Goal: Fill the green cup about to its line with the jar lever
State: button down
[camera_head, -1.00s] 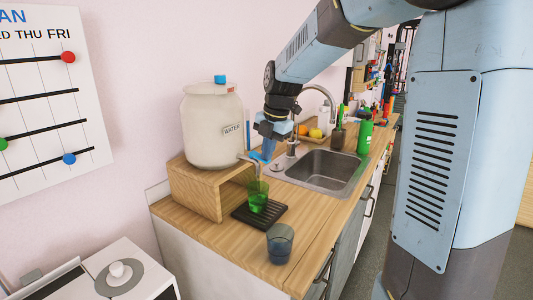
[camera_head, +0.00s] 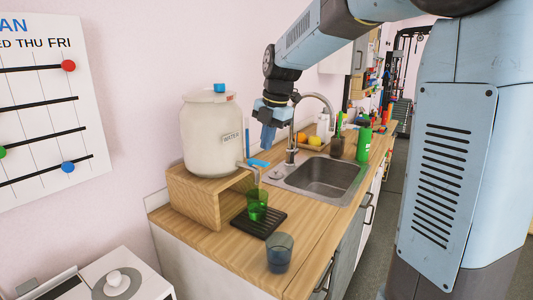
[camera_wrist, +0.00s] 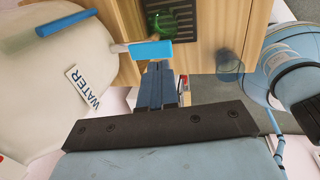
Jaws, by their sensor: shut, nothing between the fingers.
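The cream water jar (camera_head: 209,138) stands on a wooden stand, its spout over the green cup (camera_head: 257,204). The cup stands upright on a black drip tray (camera_head: 271,222). Its line and fill level are too small to read. The blue jar lever (camera_head: 257,162) sticks out above the spout. It also shows in the wrist view (camera_wrist: 151,50), just beyond my fingertips. My gripper (camera_head: 267,146) is shut and empty, pointing down, above the lever and to its right. In the wrist view my fingers (camera_wrist: 160,66) overlap the lever's lower edge; I cannot tell contact.
The counter's front edge is clear.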

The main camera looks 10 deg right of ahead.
jog(key=w+a+v, duration=0.1)
jog(key=v, duration=0.8)
jog(key=shift+r, duration=0.25)
jog(key=shift+s, duration=0.1)
jog(key=s+d+f+m+t, duration=0.1)
jog(key=s+d+f+m, duration=0.2)
jog(key=s+m, duration=0.5)
jog(key=s+d+f+m+t+h, duration=0.1)
jog(key=s+d+f+m, duration=0.2)
jog(key=s+m, duration=0.6)
jog(key=s+d+f+m+t, duration=0.2)
jog(key=s+d+f+m, duration=0.1)
jog(key=s+m, duration=0.6)
jog(key=shift+d+f+m+h, duration=0.3)
jog(key=shift+f+m+h, duration=0.1)
jog(key=shift+f+m, duration=0.4)
